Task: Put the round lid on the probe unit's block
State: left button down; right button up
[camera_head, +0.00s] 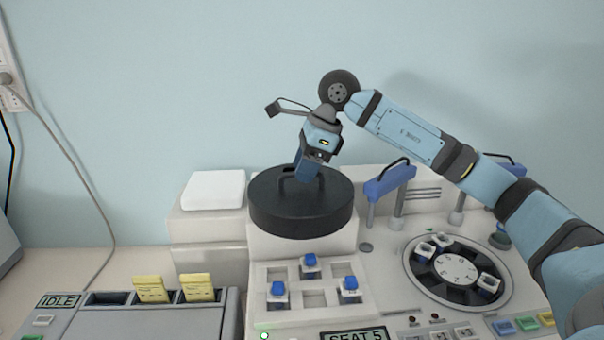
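The round lid (300,214) is a thick dark grey disc with an arched handle on top. It is level over the white block (302,246) of the probe unit and hides the block's top. I cannot tell whether it rests on the block or hangs just above it. My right gripper (306,172) reaches down from above, its blue fingers close together at the lid's handle and seemingly shut on it. The fingertips partly hide the handle. My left gripper is not in view.
A white box (213,190) stands left of the lid. A blue-handled part (390,180) stands close on the right. In front is a rack with several blue-topped pieces (310,262). A round dial carousel (457,270) is at right, and a grey tray with yellow cards (152,288) at front left.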

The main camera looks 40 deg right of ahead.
jog(key=v, duration=1)
jog(key=shift+r+b, duration=0.2)
jog(key=shift+b, duration=0.2)
